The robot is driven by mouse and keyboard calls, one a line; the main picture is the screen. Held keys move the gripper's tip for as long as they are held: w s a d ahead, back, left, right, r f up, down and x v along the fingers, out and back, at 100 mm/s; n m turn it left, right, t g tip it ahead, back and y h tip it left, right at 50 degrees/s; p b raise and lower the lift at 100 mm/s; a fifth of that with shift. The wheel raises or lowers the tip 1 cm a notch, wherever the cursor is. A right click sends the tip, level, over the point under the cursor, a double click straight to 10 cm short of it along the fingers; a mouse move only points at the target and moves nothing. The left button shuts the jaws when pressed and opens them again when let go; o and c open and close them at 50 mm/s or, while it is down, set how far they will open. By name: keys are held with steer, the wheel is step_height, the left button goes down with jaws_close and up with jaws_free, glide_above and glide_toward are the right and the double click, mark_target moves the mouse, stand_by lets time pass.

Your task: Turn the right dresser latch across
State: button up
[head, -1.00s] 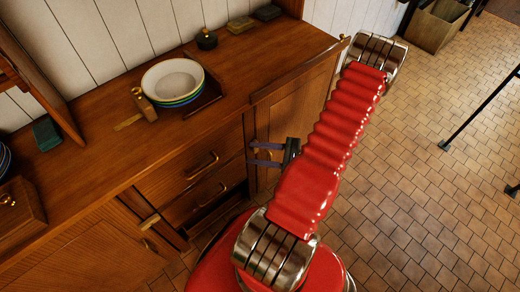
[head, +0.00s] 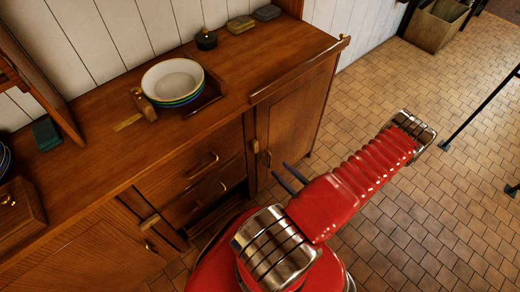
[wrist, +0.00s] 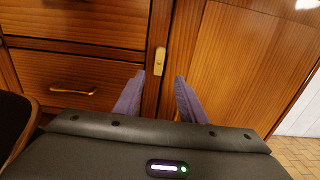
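The right dresser latch (head: 255,146) is a small brass bar on the post between the drawers and the right door (head: 290,125). In the wrist view the latch (wrist: 160,61) stands upright, along the post. My gripper (head: 285,179) is open and empty, in front of the right door and below the latch in the head view. Its two purple fingers (wrist: 160,78) are apart in the wrist view, with the latch between and beyond them. They do not appear to touch it.
A left latch (head: 150,221) lies crosswise near the left door (head: 85,255). Drawers with brass pulls (head: 202,166) sit between the doors. Stacked bowls (head: 173,82) stand on the dresser top (head: 95,155). Tiled floor (head: 385,220) is open to the right.

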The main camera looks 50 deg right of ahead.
mark_target(257, 147)
steer(key=shift+w, duration=0.1)
steer(key=shift+x, duration=6.9)
jaws_close()
